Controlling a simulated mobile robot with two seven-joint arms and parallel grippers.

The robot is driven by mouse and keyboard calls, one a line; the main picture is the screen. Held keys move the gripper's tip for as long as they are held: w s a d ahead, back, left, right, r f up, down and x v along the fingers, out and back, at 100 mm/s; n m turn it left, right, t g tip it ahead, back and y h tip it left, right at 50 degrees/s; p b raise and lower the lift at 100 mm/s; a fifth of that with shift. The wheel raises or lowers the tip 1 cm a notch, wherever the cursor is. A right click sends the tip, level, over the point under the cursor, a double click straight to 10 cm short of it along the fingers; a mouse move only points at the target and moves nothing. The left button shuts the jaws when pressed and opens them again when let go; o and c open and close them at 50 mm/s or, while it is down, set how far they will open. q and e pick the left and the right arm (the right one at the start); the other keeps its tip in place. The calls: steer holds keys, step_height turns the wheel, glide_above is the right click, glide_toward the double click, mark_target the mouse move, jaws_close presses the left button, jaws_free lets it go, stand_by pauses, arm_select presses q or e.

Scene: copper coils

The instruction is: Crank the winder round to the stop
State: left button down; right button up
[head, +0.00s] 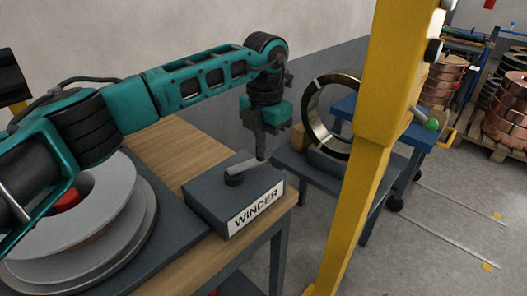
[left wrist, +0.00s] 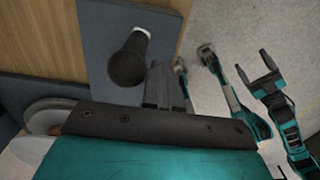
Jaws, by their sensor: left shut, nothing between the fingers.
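The winder (head: 222,211) is a dark grey box with a white label, on the wooden table's near right corner. On its top are a black round hub (head: 234,179) and a short grey crank arm (head: 243,167) pointing right and back. My left gripper (head: 262,157) is shut and empty, pointing down at the outer end of the crank arm; whether it touches cannot be told. In the left wrist view, the shut fingers (left wrist: 158,88) are beside a black round part with a pale end. My right gripper (left wrist: 256,72) shows there, fingers apart, away from the winder.
A large grey spool (head: 80,215) lies on a dark plate left of the winder. A yellow post (head: 372,95) stands at the right, before a metal ring (head: 312,112) on a dark stand. Copper coils (head: 507,115) are at the far right.

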arm_select(q)
steer(key=shift+w+d+f, duration=0.1)
steer(key=shift+w, duration=0.25)
steer(key=shift+s, duration=0.1)
steer(key=shift+w+a, duration=0.3)
steer(key=shift+w, duration=0.35)
steer(key=shift+w+a, duration=0.3)
steer(key=shift+w, duration=0.35)
